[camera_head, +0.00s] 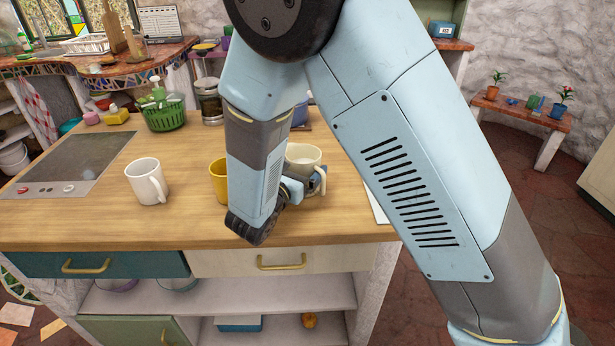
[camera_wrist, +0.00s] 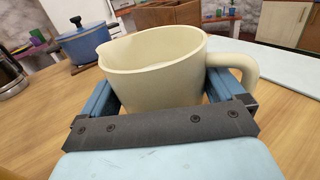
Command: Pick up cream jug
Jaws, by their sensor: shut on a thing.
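The cream jug (camera_wrist: 150,75) fills the middle of the wrist view, upright, with its spout to the left and its handle to the right. In the head view the cream jug (camera_head: 304,156) shows behind my forearm, on the right part of the wooden counter. My gripper (camera_wrist: 165,95) is shut on the jug, with one blue finger on each side of its body. In the head view my gripper (camera_head: 305,186) is partly hidden by my arm. I cannot tell whether the jug's base touches the counter.
A white mug (camera_head: 146,181) and a yellow mug (camera_head: 219,180) stand left of the jug. A blue pot (camera_wrist: 88,42) and a glass coffee press (camera_head: 210,103) stand behind. A green basket (camera_head: 165,117) is further back. The counter's front middle is clear.

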